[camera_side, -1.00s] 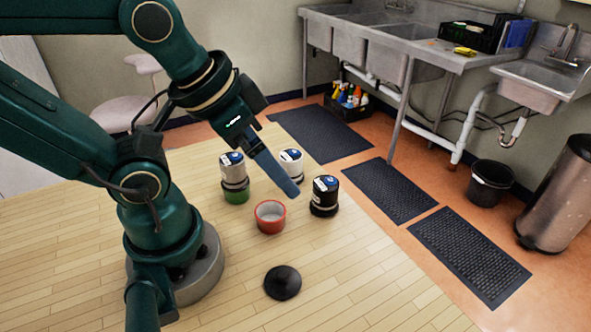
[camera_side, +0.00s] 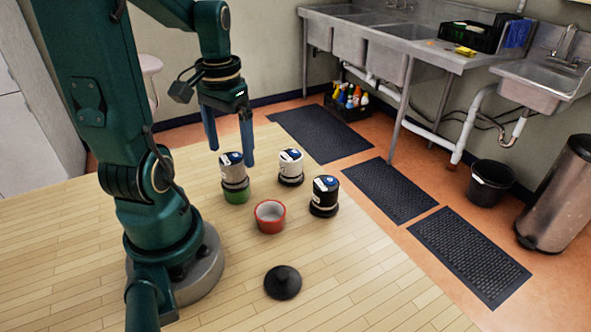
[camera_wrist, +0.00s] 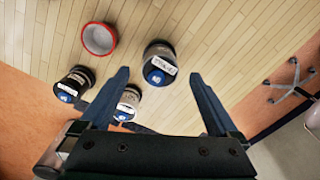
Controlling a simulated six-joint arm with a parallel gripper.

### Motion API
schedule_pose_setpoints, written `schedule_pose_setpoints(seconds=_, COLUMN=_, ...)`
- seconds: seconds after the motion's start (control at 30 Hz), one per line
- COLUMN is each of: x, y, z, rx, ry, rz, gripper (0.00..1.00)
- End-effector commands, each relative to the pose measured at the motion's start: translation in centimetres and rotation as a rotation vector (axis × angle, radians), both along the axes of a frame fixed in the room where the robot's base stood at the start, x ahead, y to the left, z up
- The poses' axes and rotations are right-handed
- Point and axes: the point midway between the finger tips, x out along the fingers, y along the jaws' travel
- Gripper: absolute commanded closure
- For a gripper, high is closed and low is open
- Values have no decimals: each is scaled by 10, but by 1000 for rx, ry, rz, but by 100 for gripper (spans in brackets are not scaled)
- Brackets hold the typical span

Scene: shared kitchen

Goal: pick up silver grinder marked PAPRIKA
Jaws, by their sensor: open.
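A silver grinder (camera_side: 232,167) with a blue-marked top and a pale label stands upright on the wooden table, with a green part at its bottom. In the wrist view the silver grinder (camera_wrist: 159,56) lies ahead, between the lines of the two fingers. Its label lettering is too small to read surely. My gripper (camera_side: 231,156) points down, open and empty, close to the silver grinder's top in the side view. Its fingers also show in the wrist view (camera_wrist: 159,75). I cannot tell the exact height gap.
A white grinder (camera_side: 290,163) and a black grinder (camera_side: 325,193) stand to the right. A red bowl (camera_side: 270,216) sits in front of the silver grinder, and a black lid (camera_side: 283,282) lies nearer. The table's front right is clear.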

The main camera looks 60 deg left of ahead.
Motion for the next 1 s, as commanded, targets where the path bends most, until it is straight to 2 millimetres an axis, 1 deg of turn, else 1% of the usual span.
schedule_pose_setpoints(seconds=0.3, x=-1, y=-1, z=-35, rx=-4, ry=3, rz=0, gripper=4)
schedule_pose_setpoints(seconds=0.4, x=-1, y=0, z=-42, rx=-2, ry=2, rz=0, gripper=4)
schedule_pose_setpoints(seconds=0.53, x=-1, y=0, z=-47, rx=0, ry=1, rz=0, gripper=4)
schedule_pose_setpoints(seconds=0.77, x=0, y=0, z=-48, rx=1, ry=0, rz=0, gripper=4)
schedule_pose_setpoints(seconds=0.87, x=0, y=0, z=-48, rx=1, ry=0, rz=0, gripper=38)
schedule_pose_setpoints(seconds=0.9, x=0, y=0, z=-48, rx=1, ry=0, rz=0, gripper=53)
schedule_pose_setpoints(seconds=0.97, x=0, y=0, z=-48, rx=0, ry=-1, rz=0, gripper=76)
schedule_pose_setpoints(seconds=1.0, x=0, y=0, z=-48, rx=0, ry=-1, rz=0, gripper=92)
